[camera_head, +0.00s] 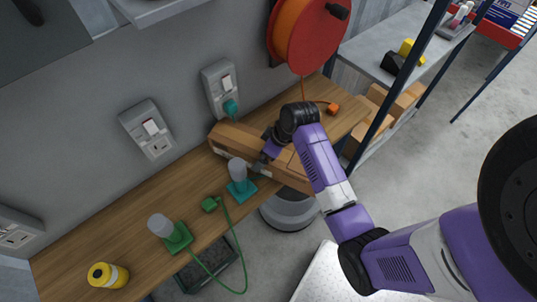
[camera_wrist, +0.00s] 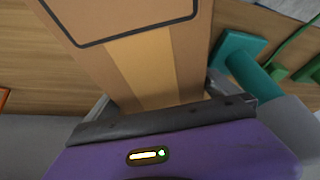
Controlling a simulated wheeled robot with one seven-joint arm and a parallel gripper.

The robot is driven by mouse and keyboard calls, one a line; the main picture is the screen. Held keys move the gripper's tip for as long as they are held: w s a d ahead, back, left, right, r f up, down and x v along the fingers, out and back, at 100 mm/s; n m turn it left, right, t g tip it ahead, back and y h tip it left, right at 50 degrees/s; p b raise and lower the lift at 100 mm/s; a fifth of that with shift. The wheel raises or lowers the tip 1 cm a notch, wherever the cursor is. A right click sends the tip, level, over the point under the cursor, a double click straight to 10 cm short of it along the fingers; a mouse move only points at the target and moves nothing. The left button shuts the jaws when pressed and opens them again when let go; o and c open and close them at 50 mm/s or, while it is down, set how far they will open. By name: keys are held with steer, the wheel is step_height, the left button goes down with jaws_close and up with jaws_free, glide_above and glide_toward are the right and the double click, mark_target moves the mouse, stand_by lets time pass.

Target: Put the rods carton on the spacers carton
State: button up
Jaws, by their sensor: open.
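A long brown carton (camera_head: 235,137) lies on the wooden bench against the wall, partly hidden by my arm. More brown cardboard (camera_head: 291,168) shows to the right of my gripper; I cannot tell whether it is the same carton or a second one. No name is readable, so I cannot tell rods from spacers. My gripper (camera_head: 263,158) is down at the cardboard. In the wrist view a carton (camera_wrist: 145,60) with a tape strip and a black-outlined label reaches between the fingers of my open gripper (camera_wrist: 160,100). Contact is not clear.
A teal-based device (camera_head: 240,185) stands close to my gripper. An orange reel (camera_head: 305,35) hangs behind. A shelf rack (camera_head: 385,60) is at right.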

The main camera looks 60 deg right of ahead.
steer(key=c, duration=1.6)
steer(key=shift+w, duration=0.1)
steer(key=shift+c, duration=1)
steer(key=shift+r, duration=0.1)
